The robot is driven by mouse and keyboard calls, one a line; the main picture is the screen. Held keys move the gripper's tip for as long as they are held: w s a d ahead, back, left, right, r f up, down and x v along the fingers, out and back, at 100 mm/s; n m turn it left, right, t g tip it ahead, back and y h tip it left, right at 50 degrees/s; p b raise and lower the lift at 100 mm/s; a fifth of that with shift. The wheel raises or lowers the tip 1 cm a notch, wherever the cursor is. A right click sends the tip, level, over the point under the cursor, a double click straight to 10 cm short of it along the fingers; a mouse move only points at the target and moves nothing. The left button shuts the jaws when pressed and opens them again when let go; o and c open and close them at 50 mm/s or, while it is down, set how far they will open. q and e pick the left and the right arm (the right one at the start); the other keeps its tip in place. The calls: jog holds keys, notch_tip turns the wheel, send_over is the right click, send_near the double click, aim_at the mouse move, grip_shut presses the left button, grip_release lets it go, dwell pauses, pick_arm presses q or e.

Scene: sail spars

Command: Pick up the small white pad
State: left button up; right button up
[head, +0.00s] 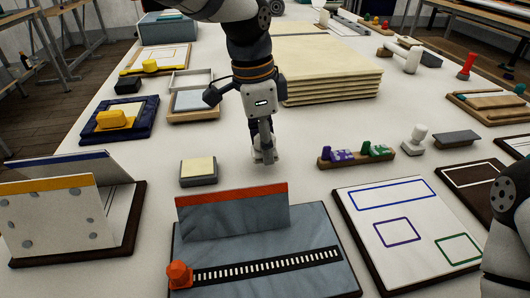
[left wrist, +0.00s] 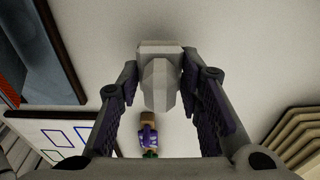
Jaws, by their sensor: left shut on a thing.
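My left gripper (head: 264,150) points down over the middle of the white table, just behind the slate board with the red-orange strip. It is shut on a small white pad (left wrist: 160,84), a pale piece with a broad end and a narrower faceted part between the fingers in the left wrist view. In the head view the fingers mostly hide the pad, and I cannot tell whether it touches the table. My right gripper is not in view; only a piece of my right arm shows at the right edge.
A grey block with a cream top (head: 198,171) is left of the gripper. A wooden rack with purple and green pieces (head: 356,154) is to the right. A stack of cream sheets (head: 325,75) is behind. The slate board (head: 265,262) is in front. Bare table surrounds the gripper.

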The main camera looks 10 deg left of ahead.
pick_arm(q)
jog(key=s+d+r, duration=0.1)
jog(key=r, duration=0.1)
jog(key=s+d+r+p, duration=0.1)
jog(key=s+r, duration=0.1)
jog(key=r, duration=0.1)
jog(key=s+d+r, duration=0.2)
jog(key=shift+r, duration=0.4)
jog(key=s+d+r, duration=0.1)
jog(key=s, duration=0.1)
jog(key=s+d, duration=0.2)
jog(key=s+d+r, duration=0.1)
jog(key=s, duration=0.1)
jog(key=shift+d+r+p, duration=0.3)
jog(key=shift+d+p, duration=0.05)
jog(key=shift+p, duration=0.05)
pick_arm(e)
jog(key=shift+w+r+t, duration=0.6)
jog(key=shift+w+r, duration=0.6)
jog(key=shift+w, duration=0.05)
pick_arm(q)
jog(key=shift+o, duration=1.1)
jog(key=shift+c, duration=0.5)
